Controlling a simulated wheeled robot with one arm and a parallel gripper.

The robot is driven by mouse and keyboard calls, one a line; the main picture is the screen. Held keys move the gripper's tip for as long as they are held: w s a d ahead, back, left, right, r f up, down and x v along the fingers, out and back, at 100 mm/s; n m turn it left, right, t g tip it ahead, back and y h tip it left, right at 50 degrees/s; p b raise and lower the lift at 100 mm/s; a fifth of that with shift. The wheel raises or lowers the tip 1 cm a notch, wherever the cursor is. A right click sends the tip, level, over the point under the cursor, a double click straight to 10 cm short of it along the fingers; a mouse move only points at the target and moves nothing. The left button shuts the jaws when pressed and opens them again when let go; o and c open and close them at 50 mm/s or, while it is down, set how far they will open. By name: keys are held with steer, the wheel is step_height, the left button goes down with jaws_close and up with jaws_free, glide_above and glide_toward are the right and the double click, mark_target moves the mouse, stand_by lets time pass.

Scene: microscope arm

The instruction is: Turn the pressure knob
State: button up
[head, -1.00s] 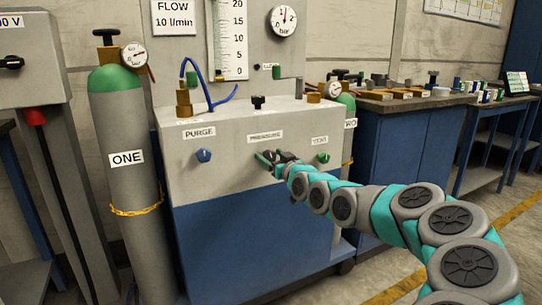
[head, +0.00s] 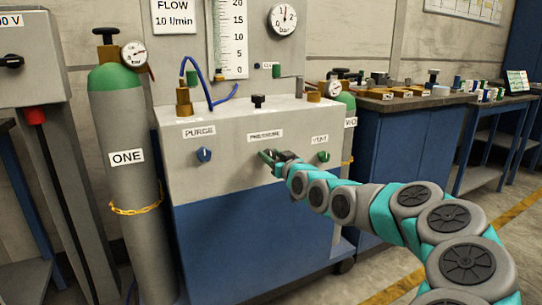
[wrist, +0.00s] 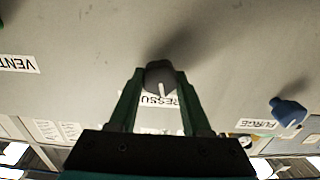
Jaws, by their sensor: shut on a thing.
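The pressure knob (wrist: 160,76) is a dark grey round knob with a white pointer line, on the grey panel under the PRESSURE label (head: 265,135). My gripper (wrist: 160,85) has its two green fingers on either side of the knob, shut on it. In the head view my gripper (head: 268,157) reaches the panel from the right and hides most of the knob. The wrist view shows the panel upside down.
The blue purge knob (head: 204,155) is left of my gripper and the green vent knob (head: 323,156) is right of it. A grey gas cylinder (head: 128,200) stands at the left. A dial gauge (head: 284,19) is above the panel.

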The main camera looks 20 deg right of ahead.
jaws_close()
steer(key=shift+d+m+b, duration=0.1)
steer(key=shift+m+b, duration=0.5)
steer(key=shift+m, duration=0.4)
steer(key=o, duration=1.2)
jaws_free()
steer(key=shift+s, duration=0.15)
steer(key=s+b, duration=0.1)
steer(key=s, duration=0.6)
steer(key=shift+s, duration=0.3)
steer(key=shift+d, duration=0.1)
